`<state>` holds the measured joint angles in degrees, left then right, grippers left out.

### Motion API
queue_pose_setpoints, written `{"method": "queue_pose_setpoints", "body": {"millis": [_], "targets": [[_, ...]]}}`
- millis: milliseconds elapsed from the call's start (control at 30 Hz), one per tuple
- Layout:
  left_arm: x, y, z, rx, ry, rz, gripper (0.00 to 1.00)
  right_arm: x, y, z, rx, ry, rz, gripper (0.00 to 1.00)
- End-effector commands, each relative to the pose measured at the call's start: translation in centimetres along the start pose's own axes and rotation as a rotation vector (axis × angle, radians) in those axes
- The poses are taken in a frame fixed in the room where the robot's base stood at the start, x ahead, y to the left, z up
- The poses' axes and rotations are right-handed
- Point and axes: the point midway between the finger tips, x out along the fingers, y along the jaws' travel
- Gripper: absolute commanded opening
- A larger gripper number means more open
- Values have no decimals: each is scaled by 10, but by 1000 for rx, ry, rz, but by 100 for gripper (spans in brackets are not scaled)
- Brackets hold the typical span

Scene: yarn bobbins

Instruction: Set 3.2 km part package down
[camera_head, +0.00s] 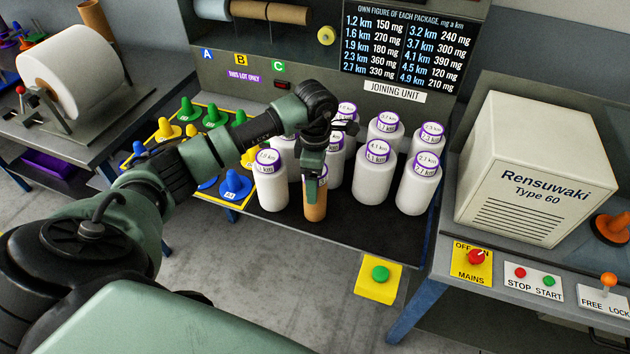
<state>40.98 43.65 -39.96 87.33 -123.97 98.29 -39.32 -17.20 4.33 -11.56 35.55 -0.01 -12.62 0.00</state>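My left gripper (314,179) points down at the front of the dark table, with one finger against the upper part of a tan, tube-like package (315,206). It appears shut on this package. The far finger is hidden, and I cannot read a label on the package. It is upright; I cannot tell whether its base touches the table. My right gripper is not in view. White packages with purple-ringed labels stand behind and beside it, among them a front left one (271,189), one reading 4.1 km (373,180) and one at the right (416,190).
A yellow tray (236,212) with coloured cones stands left of the packages. A sign (412,50) lists lengths and weights. A Rensuwaki box (535,165) stands on the right bench. A green button on a yellow box (380,290) is below. The table's front strip right of the tan package is clear.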

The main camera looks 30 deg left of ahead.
Motion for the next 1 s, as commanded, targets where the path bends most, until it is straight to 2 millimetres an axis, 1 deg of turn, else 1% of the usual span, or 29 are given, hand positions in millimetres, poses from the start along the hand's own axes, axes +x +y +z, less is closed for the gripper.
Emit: {"method": "queue_pose_setpoints", "body": {"millis": [33, 167, 200, 400, 500, 600, 700, 1000], "targets": [[-6, 2, 1, 1, -3, 7, 78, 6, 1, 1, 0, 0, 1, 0], [-31, 2, 0, 1, -2, 9, 78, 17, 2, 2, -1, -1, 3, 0], [-40, 2, 0, 1, -2, 9, 78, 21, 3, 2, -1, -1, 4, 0], [-83, 2, 0, 1, -2, 8, 78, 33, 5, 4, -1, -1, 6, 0], [-98, 1, 0, 0, -2, 6, 78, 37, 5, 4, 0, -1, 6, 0], [-108, 1, 0, 0, -2, 3, 78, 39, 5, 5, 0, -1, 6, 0], [-113, 0, 0, 0, 0, 3, 78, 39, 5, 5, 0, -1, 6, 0], [-114, 0, 0, 0, 0, 2, 78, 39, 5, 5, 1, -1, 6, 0]]}}
